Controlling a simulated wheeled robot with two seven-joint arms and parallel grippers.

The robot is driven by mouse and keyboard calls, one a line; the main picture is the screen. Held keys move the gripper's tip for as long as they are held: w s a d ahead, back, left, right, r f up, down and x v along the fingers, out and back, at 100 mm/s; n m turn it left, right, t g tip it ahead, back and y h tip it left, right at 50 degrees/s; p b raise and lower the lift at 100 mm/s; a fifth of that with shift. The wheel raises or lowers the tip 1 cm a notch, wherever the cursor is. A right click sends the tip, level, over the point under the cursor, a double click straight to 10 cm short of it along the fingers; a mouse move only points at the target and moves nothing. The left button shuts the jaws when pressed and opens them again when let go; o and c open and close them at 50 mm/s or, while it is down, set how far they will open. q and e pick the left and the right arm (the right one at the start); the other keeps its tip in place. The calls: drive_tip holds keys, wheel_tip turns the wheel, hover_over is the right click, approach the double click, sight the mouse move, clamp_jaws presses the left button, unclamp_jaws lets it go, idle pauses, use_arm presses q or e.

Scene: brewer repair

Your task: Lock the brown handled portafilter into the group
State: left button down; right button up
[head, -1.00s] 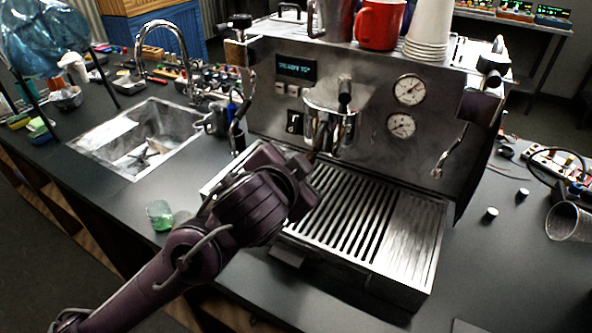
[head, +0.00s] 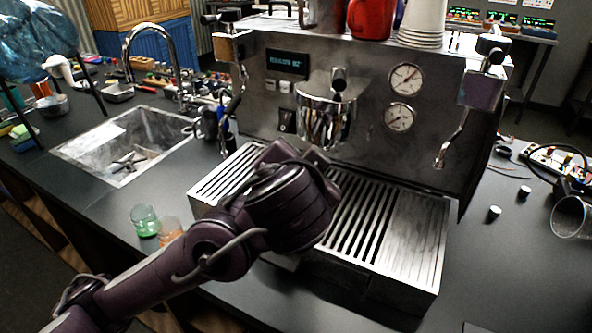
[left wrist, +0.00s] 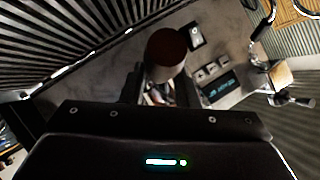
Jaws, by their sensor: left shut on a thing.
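The brown handle of the portafilter (left wrist: 166,48) shows end-on in the left wrist view, between the fingers of my left gripper (left wrist: 160,84), which is shut on it. A little bright metal shows below the handle. In the head view the chrome group (head: 328,112) is on the front of the espresso machine (head: 265,100). My left gripper (head: 318,160) is just below and in front of the group, over the drip tray. My own wrist hides the handle there. I cannot tell whether the portafilter is seated in the group. My right gripper is not in view.
The slatted drip tray (head: 365,225) lies under the group. A steam wand (head: 455,140) hangs at the right and another at the left. A green glass (head: 145,220) and an orange glass (head: 170,229) stand left of my arm. The sink (head: 120,145) is farther left.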

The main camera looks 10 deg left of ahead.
use_arm(q)
drive_tip(key=shift+s+a+r+n+y, duration=0.2)
drive_tip(key=shift+n+y, duration=0.1)
drive_tip(key=shift+y, duration=0.1)
drive_tip(key=shift+d+r, duration=0.1)
drive_tip(key=shift+d, duration=0.05)
drive_tip(key=c, duration=1.5)
unclamp_jaws()
drive_tip(key=o, duration=0.5)
drive_tip(key=shift+d, duration=0.25)
drive_tip(key=shift+c, duration=0.2)
drive_tip(key=shift+a+f, duration=0.1)
drive_tip(key=shift+f, duration=0.1)
